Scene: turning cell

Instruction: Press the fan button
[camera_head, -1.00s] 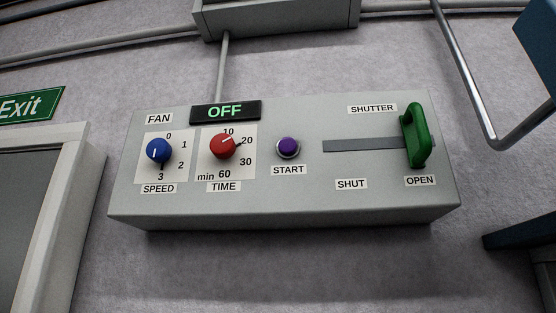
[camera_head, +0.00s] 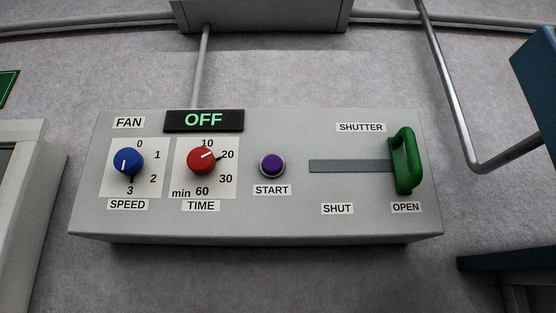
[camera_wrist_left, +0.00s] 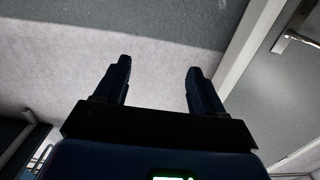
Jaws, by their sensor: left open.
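The grey fan control box (camera_head: 270,220) is on the wall in the middle of the head view. Its purple START button (camera_head: 272,165) sits right of the red TIME knob (camera_head: 201,160) and the blue SPEED knob (camera_head: 128,161). The TIME knob's white mark points toward the upper right, near 20; the SPEED knob's white mark points down toward 3. The display (camera_head: 204,120) reads OFF in green. My left gripper (camera_wrist_left: 160,77) is open and empty in the left wrist view, with bare wall beyond it. Neither gripper shows in the head view.
A green shutter handle (camera_head: 406,161) stands at the OPEN end of its slot. A bent metal pipe (camera_head: 465,130) and blue structures (camera_head: 540,85) are at the right. A door with a handle (camera_wrist_left: 284,42) is in the left wrist view. The wall below the box is clear.

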